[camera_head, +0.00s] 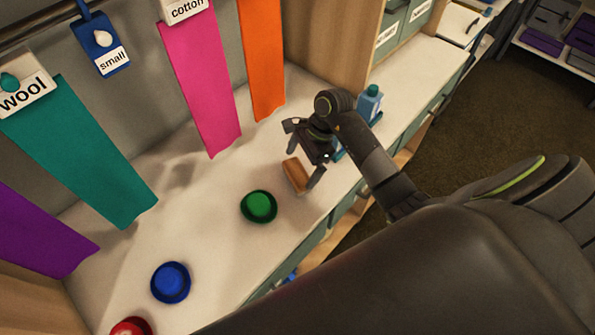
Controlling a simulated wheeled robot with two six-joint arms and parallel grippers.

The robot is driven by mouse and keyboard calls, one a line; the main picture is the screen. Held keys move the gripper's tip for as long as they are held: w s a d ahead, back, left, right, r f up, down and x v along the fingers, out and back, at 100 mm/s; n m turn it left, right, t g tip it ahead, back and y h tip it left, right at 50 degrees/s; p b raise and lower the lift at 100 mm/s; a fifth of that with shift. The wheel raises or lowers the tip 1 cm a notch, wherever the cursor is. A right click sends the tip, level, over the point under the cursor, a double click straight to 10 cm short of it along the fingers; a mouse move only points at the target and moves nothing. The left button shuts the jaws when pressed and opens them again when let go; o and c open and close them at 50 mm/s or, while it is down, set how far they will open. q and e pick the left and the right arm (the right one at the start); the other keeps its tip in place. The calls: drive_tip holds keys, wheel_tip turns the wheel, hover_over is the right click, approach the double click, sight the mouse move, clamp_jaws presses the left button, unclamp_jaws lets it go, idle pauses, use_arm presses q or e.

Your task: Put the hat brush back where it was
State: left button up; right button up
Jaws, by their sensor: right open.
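The hat brush (295,175), a small brown block-shaped brush, is on the white counter right of the green hat. My right gripper (302,154) is above and around the brush end, its fingers apart. One finger reaches down on the brush's right side, and the other is up at its far left. I cannot tell whether a finger touches the brush. The brush's underside is hidden. My left gripper is not in view.
A green hat (259,207), a blue hat (170,282) and a red hat (131,327) stand along the counter (205,230). A blue bottle (369,103) stands behind my right wrist. Colored cloths hang at the back, including a pink one (203,80).

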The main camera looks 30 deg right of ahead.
drive_tip(key=b+v, duration=0.2)
drive_tip(key=v, duration=0.6)
drive_tip(key=shift+r, duration=0.15)
